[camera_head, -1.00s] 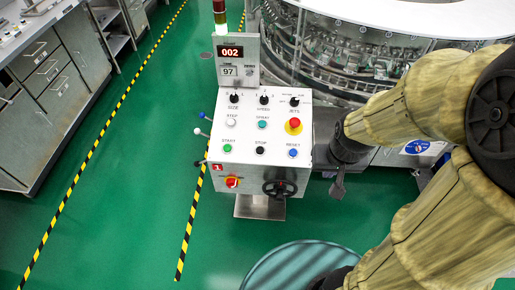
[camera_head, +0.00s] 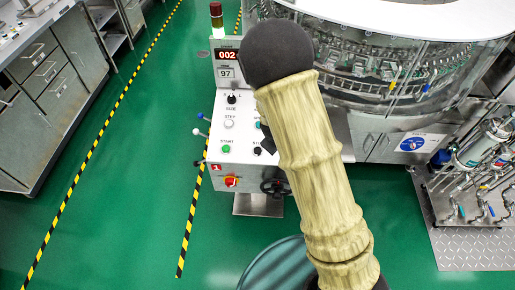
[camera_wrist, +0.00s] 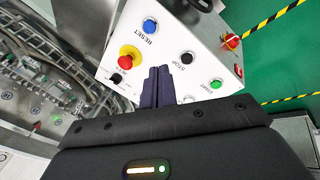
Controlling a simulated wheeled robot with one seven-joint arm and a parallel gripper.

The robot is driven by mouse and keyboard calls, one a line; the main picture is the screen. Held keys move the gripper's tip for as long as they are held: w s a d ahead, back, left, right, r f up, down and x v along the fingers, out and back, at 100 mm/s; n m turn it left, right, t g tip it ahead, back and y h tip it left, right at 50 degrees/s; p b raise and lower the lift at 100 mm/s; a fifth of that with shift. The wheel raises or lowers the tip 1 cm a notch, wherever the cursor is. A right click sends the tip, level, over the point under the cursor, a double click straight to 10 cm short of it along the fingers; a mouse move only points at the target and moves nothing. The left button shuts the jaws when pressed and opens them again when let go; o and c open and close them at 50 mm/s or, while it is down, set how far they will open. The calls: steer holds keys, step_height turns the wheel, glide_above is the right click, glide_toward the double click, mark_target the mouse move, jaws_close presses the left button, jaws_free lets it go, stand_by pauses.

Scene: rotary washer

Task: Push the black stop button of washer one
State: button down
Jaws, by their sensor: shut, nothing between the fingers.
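The white control panel (camera_head: 217,137) bears a red label "1". The black stop button (camera_wrist: 187,57) shows clearly in the wrist view, with "STOP" printed beside it, between the blue reset button (camera_wrist: 149,25) and the green start button (camera_wrist: 215,84). In the head view the stop button (camera_head: 257,151) shows at the edge of my arm. My gripper (camera_wrist: 157,73) is shut and empty; its dark fingers appear over the panel, left of and slightly below the stop button in the wrist view. I cannot tell their height above the panel. My arm hides the panel's right part in the head view.
A red emergency button (camera_wrist: 130,58) on a yellow base lies close to the fingers. A red switch (camera_head: 231,181) and black handwheel (camera_head: 275,187) are on the panel's front. The round washer (camera_head: 385,70) stands behind right. Green floor is clear to the left.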

mark_target(258, 150)
steer(key=w+a+f+n+t+h+p, duration=0.2)
steer(key=w+a+f+n+t, duration=0.4)
steer(key=n, duration=0.5)
steer(key=shift+w+a+f+n+h+p, duration=0.25)
steer(key=shift+a+f+h, duration=0.25)
steer(key=shift+a+f, duration=0.55)
steer(key=shift+a+r, duration=0.1)
steer(key=shift+a, duration=0.05)
steer(key=f+b, duration=0.2)
steer(key=w+f+b, duration=0.1)
steer(key=f+b, duration=0.1)
steer(key=f, duration=0.1)
steer(key=w+f+b, duration=0.1)
steer(key=f+b, duration=0.2)
steer(key=shift+w+f, duration=0.1)
steer(key=shift+f, duration=0.05)
stand_by(0.7)
steer(key=shift+w+f+b, duration=0.1)
steer(key=shift+f+b, duration=0.3)
